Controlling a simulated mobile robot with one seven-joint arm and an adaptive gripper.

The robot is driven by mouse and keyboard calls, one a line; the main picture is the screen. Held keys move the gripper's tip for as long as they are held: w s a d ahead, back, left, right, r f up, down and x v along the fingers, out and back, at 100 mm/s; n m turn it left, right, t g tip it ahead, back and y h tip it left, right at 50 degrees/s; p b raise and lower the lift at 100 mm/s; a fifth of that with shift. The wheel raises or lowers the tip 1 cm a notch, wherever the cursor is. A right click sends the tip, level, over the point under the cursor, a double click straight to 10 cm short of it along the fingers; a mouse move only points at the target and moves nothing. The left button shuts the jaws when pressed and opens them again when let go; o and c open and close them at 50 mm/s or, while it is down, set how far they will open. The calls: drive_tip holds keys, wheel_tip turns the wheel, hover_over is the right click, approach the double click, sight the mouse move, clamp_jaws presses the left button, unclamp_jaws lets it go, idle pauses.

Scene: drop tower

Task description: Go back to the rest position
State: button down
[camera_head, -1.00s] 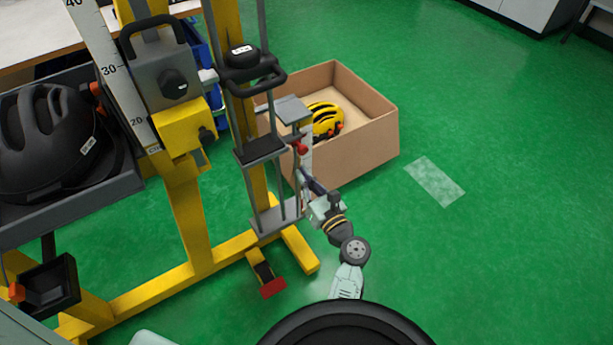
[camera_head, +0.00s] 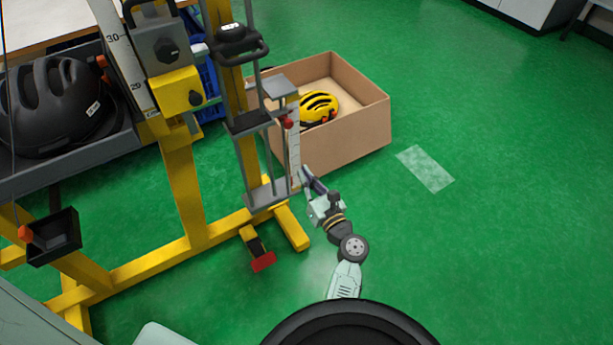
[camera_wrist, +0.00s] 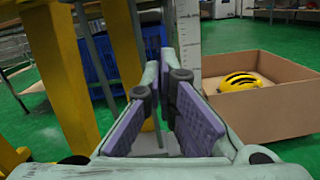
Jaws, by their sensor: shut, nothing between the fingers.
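My gripper (camera_head: 307,174) is in the head view, in front of the lower part of the drop tower's guide frame (camera_head: 250,130). In the wrist view my gripper (camera_wrist: 170,75) points ahead with its purple-padded fingers close together; it is shut and empty. A red knob (camera_head: 287,123) on the guide frame shows just above and left of the fingers in the head view. Whether the fingers touch the frame cannot be told.
A cardboard box (camera_head: 350,140) with a yellow helmet (camera_head: 318,107) in it stands behind my gripper. The tower's yellow base (camera_head: 150,268) spreads to the left. A black helmet (camera_head: 60,105) rests on a grey shelf (camera_head: 70,165). Green floor (camera_head: 500,220) is clear on the right.

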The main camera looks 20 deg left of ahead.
drive_tip(key=shift+s+d, duration=0.3)
